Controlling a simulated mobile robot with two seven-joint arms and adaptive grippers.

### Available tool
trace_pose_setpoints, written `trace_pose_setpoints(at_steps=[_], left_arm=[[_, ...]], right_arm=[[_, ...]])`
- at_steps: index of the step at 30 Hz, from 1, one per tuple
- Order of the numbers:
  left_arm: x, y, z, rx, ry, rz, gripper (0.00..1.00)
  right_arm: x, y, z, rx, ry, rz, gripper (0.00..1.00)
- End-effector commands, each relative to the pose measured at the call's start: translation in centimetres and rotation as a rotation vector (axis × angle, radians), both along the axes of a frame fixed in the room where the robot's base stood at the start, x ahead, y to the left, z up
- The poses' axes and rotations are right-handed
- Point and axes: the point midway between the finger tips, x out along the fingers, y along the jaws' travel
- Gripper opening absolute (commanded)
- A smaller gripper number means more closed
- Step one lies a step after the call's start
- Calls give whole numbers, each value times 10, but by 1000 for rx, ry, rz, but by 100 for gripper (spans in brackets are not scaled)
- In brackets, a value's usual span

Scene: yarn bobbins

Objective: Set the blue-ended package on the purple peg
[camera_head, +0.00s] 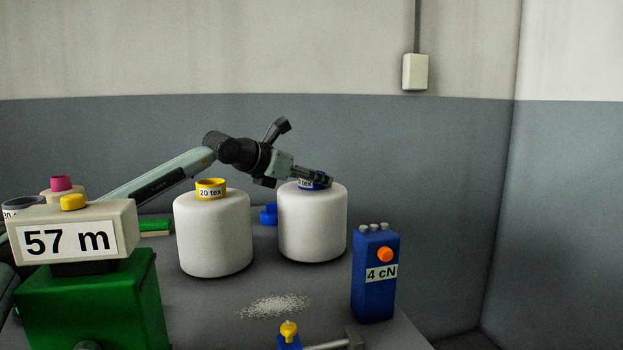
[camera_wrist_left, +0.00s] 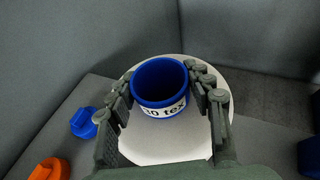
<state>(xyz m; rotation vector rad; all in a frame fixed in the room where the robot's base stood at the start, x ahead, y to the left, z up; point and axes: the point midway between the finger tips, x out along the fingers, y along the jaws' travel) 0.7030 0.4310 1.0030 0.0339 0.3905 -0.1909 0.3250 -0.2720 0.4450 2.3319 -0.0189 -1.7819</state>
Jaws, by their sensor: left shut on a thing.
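The blue-ended package (camera_head: 313,228) is a white yarn body with a blue tube end and a "tex" label. It stands upright at the back right of the table; I cannot tell if its base touches the table. My left gripper (camera_head: 318,179) reaches over from the left and is shut on its tube end. In the left wrist view the fingers (camera_wrist_left: 160,84) lie on both sides of the blue tube (camera_wrist_left: 160,104). The purple peg is not identifiable in either view. My right gripper is not in view.
A yellow-ended package (camera_head: 213,235) stands close left. A blue piece (camera_head: 268,216) shows between the packages. The green "57 m" device (camera_head: 95,300) hides much of the left, including most of a pink-ended package (camera_head: 61,184). A blue "4 cN" box (camera_head: 375,290) stands front right. White grains (camera_head: 275,306) lie mid-table.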

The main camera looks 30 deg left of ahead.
Motion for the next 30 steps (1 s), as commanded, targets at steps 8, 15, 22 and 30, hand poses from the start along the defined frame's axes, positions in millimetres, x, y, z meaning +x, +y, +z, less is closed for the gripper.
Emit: trace_pose_setpoints(at_steps=[8,15,22,30], left_arm=[[0,0,6,-2,-13,0,0],[0,0,4,-2,-13,0,0],[0,0,2,-1,-12,0,58],[0,0,-2,-1,-5,0,75]], right_arm=[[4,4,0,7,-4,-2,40],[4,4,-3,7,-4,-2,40],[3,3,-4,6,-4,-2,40],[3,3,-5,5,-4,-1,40]])
